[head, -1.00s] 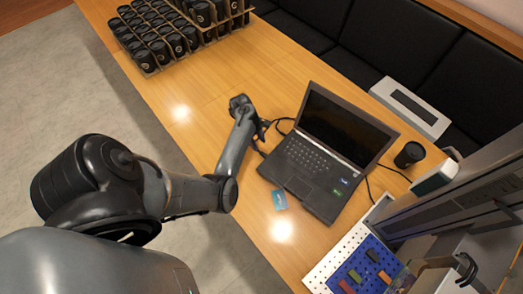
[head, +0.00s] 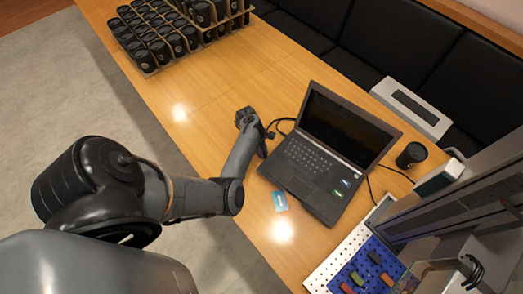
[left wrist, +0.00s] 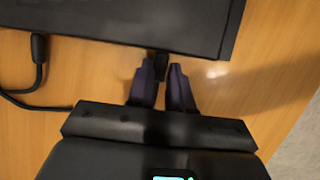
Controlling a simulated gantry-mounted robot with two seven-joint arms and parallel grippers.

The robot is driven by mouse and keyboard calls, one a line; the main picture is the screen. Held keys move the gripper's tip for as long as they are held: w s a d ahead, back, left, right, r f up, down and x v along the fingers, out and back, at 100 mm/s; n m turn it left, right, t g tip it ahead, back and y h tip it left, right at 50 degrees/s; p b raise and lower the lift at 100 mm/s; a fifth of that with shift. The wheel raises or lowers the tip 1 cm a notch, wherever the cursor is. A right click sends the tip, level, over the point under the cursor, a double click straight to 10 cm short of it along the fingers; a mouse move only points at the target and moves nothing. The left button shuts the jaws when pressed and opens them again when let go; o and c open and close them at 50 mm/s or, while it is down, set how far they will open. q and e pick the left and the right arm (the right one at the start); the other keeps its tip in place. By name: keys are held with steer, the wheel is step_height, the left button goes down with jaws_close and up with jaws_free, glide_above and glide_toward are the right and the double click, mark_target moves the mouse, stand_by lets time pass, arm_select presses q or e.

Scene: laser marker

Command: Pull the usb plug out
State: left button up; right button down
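The open black laptop (head: 312,165) sits on the wooden table, its near side edge facing my left gripper. The small dark usb plug (left wrist: 161,64) sticks out of the laptop edge (left wrist: 120,22) in the left wrist view. My left gripper (head: 264,142) is at that side of the laptop. In the left wrist view its two dark fingers (left wrist: 162,72) stand on either side of the plug, close to it. I cannot tell whether they press on it. In the head view the plug is hidden by my gripper. My right gripper is not in view.
A black cable with a connector (left wrist: 38,48) enters the laptop left of the plug. A black cup (head: 410,155), a white box (head: 412,108) and the laser machine stand to the right. The table left of the laptop is clear.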

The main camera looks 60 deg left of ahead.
arm_select(q)
jaws_close()
steer(key=shift+a, duration=0.1)
steer(key=shift+s+a+p, duration=0.15)
steer(key=shift+s+a, duration=0.05)
steer(key=shift+a, duration=0.3)
steer(key=shift+s+a+p, duration=0.15)
steer(key=shift+s+a, duration=0.05)
steer(key=shift+a, duration=0.25)
steer(key=shift+s+a, duration=0.1)
steer(key=shift+a, duration=0.1)
steer(key=shift+o, duration=0.7)
jaws_free()
steer(key=o, duration=0.4)
steer(key=shift+a, duration=0.1)
